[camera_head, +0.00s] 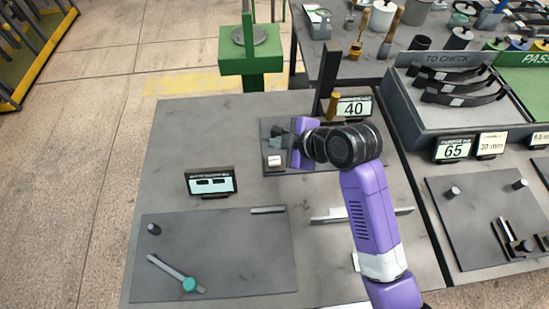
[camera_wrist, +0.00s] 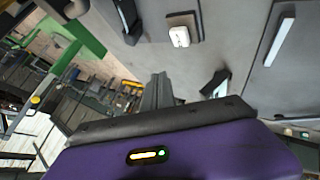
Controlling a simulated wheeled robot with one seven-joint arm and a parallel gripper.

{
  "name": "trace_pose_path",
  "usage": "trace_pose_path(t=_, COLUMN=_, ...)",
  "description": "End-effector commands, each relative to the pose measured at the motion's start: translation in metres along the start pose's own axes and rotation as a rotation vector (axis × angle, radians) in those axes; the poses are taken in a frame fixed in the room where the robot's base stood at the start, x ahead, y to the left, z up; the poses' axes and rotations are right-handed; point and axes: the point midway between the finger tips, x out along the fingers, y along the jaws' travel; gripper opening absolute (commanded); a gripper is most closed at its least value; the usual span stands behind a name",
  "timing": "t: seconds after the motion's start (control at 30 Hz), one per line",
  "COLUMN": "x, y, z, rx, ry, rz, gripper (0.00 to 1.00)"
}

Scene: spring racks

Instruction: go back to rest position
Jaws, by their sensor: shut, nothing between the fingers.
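My arm is purple, white and black and reaches over the grey worktable (camera_head: 190,130) from the lower right. My gripper (camera_head: 283,142) is near the table's back middle, over a dark plate, and its fingers are partly lost against that plate in the head view. In the wrist view my gripper (camera_wrist: 160,90) shows its grey fingers together with nothing held. A small white block (camera_head: 274,162) is on the plate just below the gripper; it also shows in the wrist view (camera_wrist: 180,35), apart from the fingers.
A dark post (camera_head: 329,75) and a display reading 40 (camera_head: 354,107) stand behind my wrist. Another display (camera_head: 211,183) and a plate with a teal-knobbed lever (camera_head: 189,284) are at left. A tray with several curved springs (camera_head: 458,89) is at right. Floor left is open.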

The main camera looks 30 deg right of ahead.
Motion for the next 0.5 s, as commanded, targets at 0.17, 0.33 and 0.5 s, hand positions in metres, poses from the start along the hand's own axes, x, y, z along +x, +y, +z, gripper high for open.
trace_pose_path(t=0.17, x=0.0, y=0.0, z=0.0, rx=0.0, ry=0.0, rz=0.0, gripper=0.0)
trace_pose_path(t=0.33, x=0.0, y=0.0, z=0.0, rx=0.0, ry=0.0, rz=0.0, gripper=0.0)
trace_pose_path(t=0.5, x=-0.0001, y=0.0048, z=-0.0016, rx=0.048, ry=0.007, rz=0.019, gripper=0.0)
